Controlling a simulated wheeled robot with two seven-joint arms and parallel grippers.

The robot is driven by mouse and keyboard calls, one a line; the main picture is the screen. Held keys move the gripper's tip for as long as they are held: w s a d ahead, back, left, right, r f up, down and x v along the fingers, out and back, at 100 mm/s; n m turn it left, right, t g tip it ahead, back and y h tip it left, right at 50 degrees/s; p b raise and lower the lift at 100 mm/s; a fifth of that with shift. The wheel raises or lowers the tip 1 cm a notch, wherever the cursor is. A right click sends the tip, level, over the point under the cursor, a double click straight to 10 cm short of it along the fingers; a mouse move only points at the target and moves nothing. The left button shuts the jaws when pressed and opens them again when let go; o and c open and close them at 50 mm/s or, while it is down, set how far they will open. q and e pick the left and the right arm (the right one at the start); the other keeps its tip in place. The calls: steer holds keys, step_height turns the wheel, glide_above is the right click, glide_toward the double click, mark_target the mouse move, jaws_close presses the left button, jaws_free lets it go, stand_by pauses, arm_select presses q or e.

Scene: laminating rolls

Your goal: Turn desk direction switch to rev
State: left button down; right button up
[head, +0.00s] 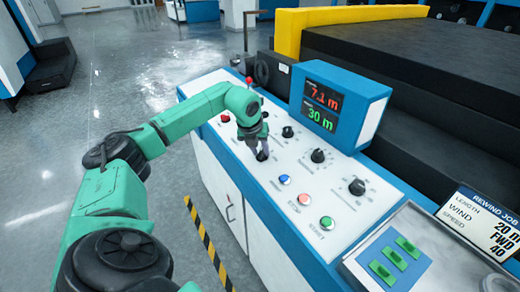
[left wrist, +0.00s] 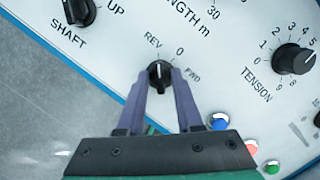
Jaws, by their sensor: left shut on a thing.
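The desk direction switch is a small black knob (left wrist: 159,72) with REV, 0 and FWD printed around it. In the left wrist view its light pointer line faces up, roughly toward the REV label (left wrist: 152,42). My left gripper (left wrist: 160,84) is shut on the knob, with one purple-grey finger on each side. In the head view the left gripper (head: 261,153) points down onto the sloped white control panel (head: 262,185), and its fingers mostly hide the knob. My right gripper is in neither view.
Blue, red and green buttons (head: 304,199) lie in front of the switch. Other black knobs (head: 318,155) and a red button (head: 225,118) are nearby. A display box (head: 345,104) stands behind. A tray (head: 417,266) and a job card (head: 481,226) are at the right.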

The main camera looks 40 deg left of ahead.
arm_select(q)
steer(key=shift+r, duration=0.1)
stand_by(0.3)
steer(key=c, duration=0.9)
jaws_free()
steer(key=shift+s+r, duration=0.1)
steer(key=shift+r, duration=0.3)
steer(key=b+v, duration=0.1)
steer(key=v, duration=1.2)
steer(key=shift+r, duration=0.35)
steer(key=shift+s, duration=0.1)
